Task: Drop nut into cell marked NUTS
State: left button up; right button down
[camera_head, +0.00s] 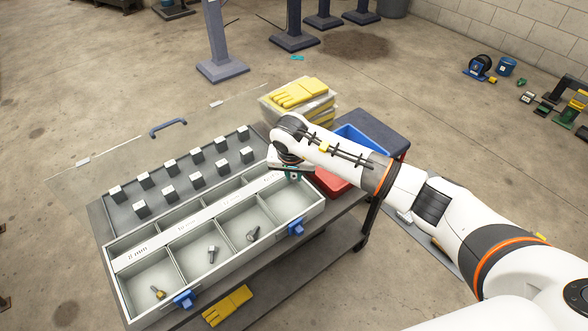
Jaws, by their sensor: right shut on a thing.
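A grey sorting case (215,222) with several cells lies open on a cart. Its front row holds a brass-coloured piece (158,293) in the left cell and bolts (211,254) in the middle cells. The right front cell (287,201) looks empty. My left gripper is out of view.
A red bin (331,184) and a blue bin (368,139) stand just right of the case. Yellow gloves (298,93) lie on a clear box behind it. Several small dark blocks (169,166) stand in rows along the back. Blue latches (184,299) stick out in front.

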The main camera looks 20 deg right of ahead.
jog(key=shift+f, duration=0.2)
jog(key=c, duration=1.2)
grip_release()
jog(key=shift+c, duration=0.2)
jog(key=v, duration=1.2)
jog(key=shift+a, duration=0.15)
